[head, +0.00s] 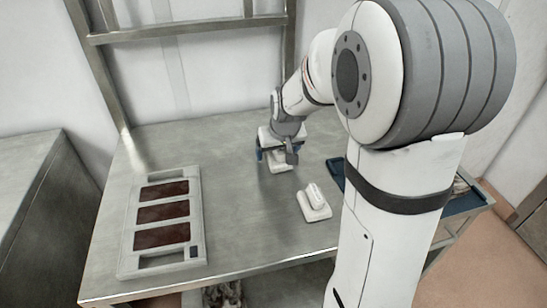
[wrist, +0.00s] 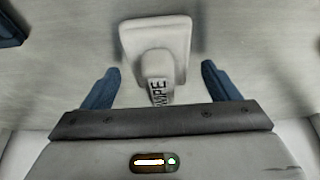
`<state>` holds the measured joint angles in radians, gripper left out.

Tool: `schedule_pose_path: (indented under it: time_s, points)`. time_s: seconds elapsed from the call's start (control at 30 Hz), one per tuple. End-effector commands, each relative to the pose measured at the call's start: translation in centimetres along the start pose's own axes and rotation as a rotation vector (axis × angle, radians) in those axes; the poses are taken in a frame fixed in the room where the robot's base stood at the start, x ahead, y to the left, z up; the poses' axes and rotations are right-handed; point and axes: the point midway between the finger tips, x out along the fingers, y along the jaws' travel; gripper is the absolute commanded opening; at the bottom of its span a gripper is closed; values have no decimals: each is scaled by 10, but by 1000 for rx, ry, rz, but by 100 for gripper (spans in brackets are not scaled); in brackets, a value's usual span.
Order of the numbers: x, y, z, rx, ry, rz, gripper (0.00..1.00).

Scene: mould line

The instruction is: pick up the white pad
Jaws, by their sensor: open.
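A second white piece of similar shape (head: 314,202), a flat base with a raised handle, lies on the table to the right and nearer.
The metal table (head: 240,225) carries a pale mould frame (head: 128,240) with three brown panels at left. A blue tray (head: 336,172) sits at right, partly hidden by my arm. A metal post frame (head: 190,28) stands behind. The table's middle front is clear.

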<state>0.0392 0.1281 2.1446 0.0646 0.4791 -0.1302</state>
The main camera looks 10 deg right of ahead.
Motion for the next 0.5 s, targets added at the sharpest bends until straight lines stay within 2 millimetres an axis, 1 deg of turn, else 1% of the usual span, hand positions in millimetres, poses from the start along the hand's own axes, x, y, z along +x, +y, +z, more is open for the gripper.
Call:
schedule_pose_path:
  time_s: [0.07,0.27,0.5]
  points:
    - [4,0,0,0,1,0,82]
    - [4,0,0,1,2,0,82]
    - [3,0,0,1,1,0,62]
